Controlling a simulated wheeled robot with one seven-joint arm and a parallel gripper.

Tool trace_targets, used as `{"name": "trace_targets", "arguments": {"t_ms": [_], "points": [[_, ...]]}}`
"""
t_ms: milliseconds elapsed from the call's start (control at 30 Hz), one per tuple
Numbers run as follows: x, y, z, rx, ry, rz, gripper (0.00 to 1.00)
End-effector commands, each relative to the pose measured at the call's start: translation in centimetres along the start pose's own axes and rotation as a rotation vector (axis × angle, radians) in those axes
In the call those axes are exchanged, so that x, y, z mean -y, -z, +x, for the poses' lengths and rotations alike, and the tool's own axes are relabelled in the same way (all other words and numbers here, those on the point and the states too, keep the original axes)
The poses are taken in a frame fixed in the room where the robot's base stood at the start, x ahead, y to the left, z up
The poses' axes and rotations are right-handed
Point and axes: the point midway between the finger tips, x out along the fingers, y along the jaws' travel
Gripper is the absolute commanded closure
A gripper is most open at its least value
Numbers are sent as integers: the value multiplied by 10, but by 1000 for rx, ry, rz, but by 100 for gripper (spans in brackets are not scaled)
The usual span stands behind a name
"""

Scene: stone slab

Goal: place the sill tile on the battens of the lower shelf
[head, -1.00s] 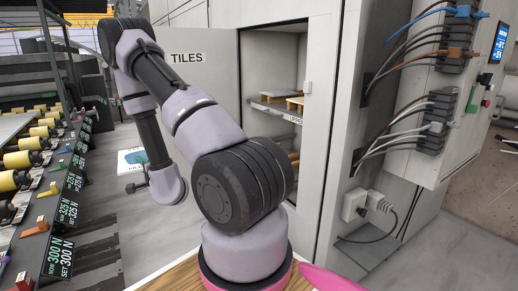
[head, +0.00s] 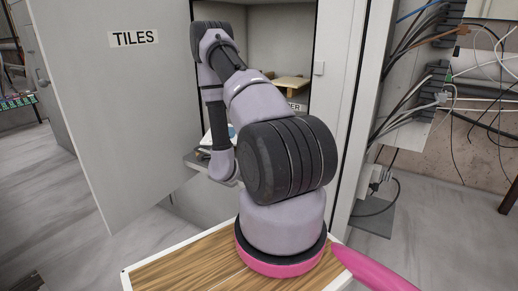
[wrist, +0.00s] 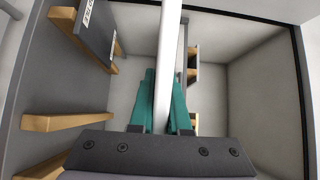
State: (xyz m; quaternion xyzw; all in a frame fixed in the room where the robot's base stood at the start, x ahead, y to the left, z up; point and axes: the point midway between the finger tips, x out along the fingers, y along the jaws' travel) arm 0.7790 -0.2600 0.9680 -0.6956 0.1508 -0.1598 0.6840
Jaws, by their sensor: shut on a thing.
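The sill tile (wrist: 168,55) is a pale, thin slab seen edge-on in the wrist view. The teal fingers of my gripper (wrist: 160,110) are shut on it, one on each side. The tile points up the picture, into a grey cabinet interior. Wooden battens (wrist: 65,122) stick out from the left side, apart from the tile. More batten ends (wrist: 193,72) show to the right of the tile. I cannot tell for sure which battens belong to the lower shelf. In the head view my arm hides the gripper and most of the lower cabinet.
The open cabinet door (head: 105,110) marked TILES stands at the left. The upper shelf's label (head: 295,106) is partly hidden by my arm; a batten (head: 290,82) lies above it. Cabinet walls (wrist: 275,100) close in at the right. Cables and a socket box hang right of the cabinet.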

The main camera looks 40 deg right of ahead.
Motion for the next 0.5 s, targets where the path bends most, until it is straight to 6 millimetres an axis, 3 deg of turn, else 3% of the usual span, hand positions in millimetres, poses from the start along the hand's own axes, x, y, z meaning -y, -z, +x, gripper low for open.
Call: {"name": "trace_targets", "arguments": {"t_ms": [33, 200, 333, 500], "points": [[-13, 27, 9, -73, -2, 0, 100], [-47, 99, 22, -279, -9, 2, 100], [-64, 136, 24, -384, -14, 6, 100], [-74, 157, 24, -446, -17, 8, 100]]}}
